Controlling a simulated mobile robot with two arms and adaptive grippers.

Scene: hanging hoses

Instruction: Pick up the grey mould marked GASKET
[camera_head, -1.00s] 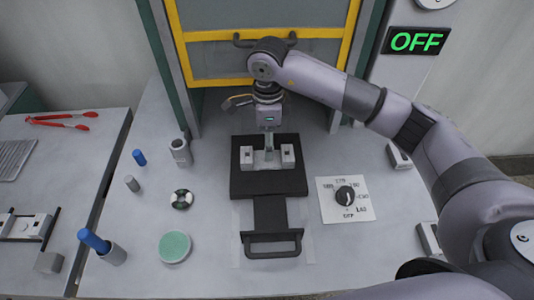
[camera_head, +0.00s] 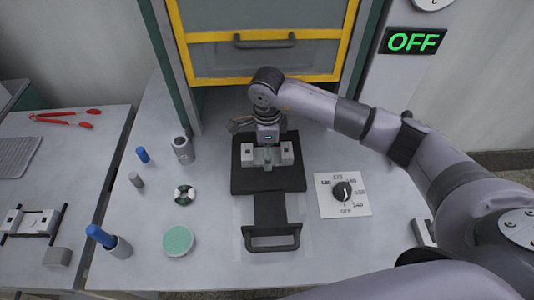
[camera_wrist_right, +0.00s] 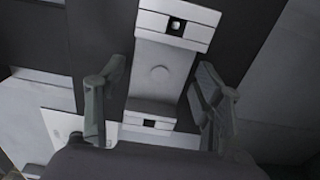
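A grey mould (camera_head: 288,154) with a raised block at each end lies on the black plate (camera_head: 240,184) in the middle of the bench. No lettering can be read on it. My right gripper (camera_head: 267,160) is over its middle, pointing down. In the right wrist view the mould (camera_wrist_right: 160,75) runs between the two fingers of the right gripper (camera_wrist_right: 155,108). The fingers are apart, with one on each side of the narrow middle part; a gap shows on both sides. My left gripper is not in view.
Behind stands a yellow-framed door (camera_head: 262,79) with a dark handle. Blue-topped cylinders and a green disc (camera_head: 178,241) are to the left. Another grey fixture (camera_head: 30,222) lies on the left table.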

